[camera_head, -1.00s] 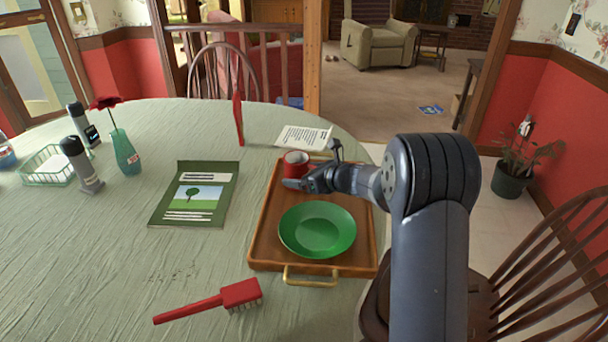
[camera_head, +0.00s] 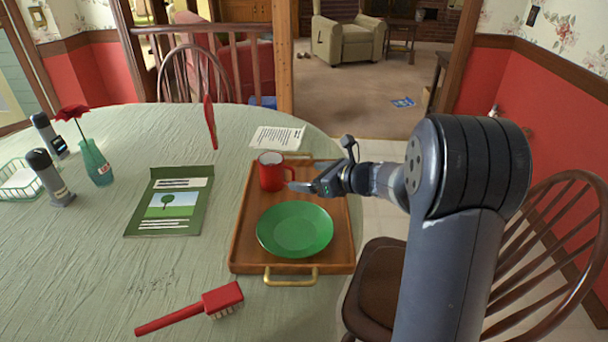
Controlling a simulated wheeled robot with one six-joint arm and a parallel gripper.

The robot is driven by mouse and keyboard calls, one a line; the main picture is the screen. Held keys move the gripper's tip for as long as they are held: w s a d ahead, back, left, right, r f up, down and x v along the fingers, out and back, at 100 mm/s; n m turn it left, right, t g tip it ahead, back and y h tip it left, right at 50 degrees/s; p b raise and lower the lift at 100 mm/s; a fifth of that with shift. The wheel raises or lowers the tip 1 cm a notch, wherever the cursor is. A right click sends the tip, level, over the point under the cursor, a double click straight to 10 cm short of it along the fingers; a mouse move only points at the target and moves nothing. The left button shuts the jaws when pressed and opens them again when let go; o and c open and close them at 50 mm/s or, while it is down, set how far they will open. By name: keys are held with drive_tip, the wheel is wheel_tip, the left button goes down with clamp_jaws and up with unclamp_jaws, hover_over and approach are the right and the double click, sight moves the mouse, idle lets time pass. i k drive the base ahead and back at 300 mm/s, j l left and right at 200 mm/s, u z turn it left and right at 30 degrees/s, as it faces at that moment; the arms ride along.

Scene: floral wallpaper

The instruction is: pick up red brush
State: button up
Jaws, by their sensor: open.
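The red brush (camera_head: 190,309) lies on the green tablecloth at the near side of the table. Its handle points to the lower left and its head, with pale bristles, is at the upper right. My gripper (camera_head: 318,170) is open and empty. It appears above the right side of the wooden tray, close to the red mug, well up and to the right of the brush. I cannot tell whether it touches the mug.
The wooden tray (camera_head: 241,243) holds a green plate (camera_head: 295,230) and a red mug (camera_head: 271,171). A green booklet (camera_head: 169,201) lies left of it. A vase (camera_head: 96,163), grey bottles (camera_head: 50,178) and a basket (camera_head: 19,183) stand farther left. The cloth around the brush is mostly clear.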

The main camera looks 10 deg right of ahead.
sight(215, 300)
drive_tip(key=u, duration=1.45)
